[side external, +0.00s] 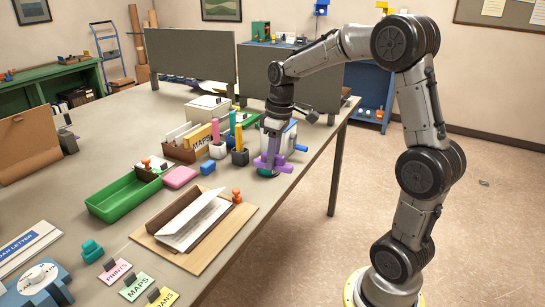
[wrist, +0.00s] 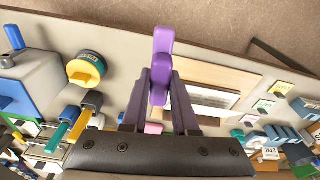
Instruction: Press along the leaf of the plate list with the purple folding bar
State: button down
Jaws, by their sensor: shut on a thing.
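The plate list (side external: 190,222) is a booklet with a white leaf standing partly raised at a slant. It lies on a wooden board (side external: 153,246) near the table's front edge. In the wrist view the booklet (wrist: 213,98) is partly hidden behind my gripper. My gripper (wrist: 160,92) is shut on the purple folding bar (wrist: 162,45), which sticks out beyond the fingertips. In the side view, my gripper (side external: 269,160) holds the bar (side external: 260,164) above the table, to the right of and behind the booklet, apart from it.
An orange peg-shaped thing (side external: 237,196) stands at the board's right corner. A green tray (side external: 122,198), a pink block (side external: 180,177) and a blue block (side external: 207,168) lie behind the booklet. Brush holders and a card box (side external: 185,152) stand left of my gripper. Coloured label cards (side external: 137,287) lie in front.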

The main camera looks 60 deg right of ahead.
aim_at(255, 160)
jog(key=w+r+n, duration=0.1)
jog(key=w+n, duration=0.2)
jog(key=w+a+r+n, duration=0.1)
jog(key=n, duration=0.1)
jog(key=shift+w+r+y, duration=0.3)
jog(key=shift+w+r, duration=0.05)
jog(key=shift+w, duration=0.05)
jog(key=w+a+f+n, duration=0.2)
jog(key=w+a+n, duration=0.3)
jog(key=a, duration=0.5)
jog(key=w+a+f+n+g, duration=0.1)
jog(key=w+a+f+n, duration=0.2)
jog(key=w+a+n, duration=0.3)
jog(key=w+a, duration=0.2)
jog(key=a, duration=0.2)
jog(key=shift+w+n+y, duration=0.3)
jog(key=shift+w, duration=0.05)
jog(key=shift+d+f, duration=0.1)
jog(key=shift+f, duration=2.7)
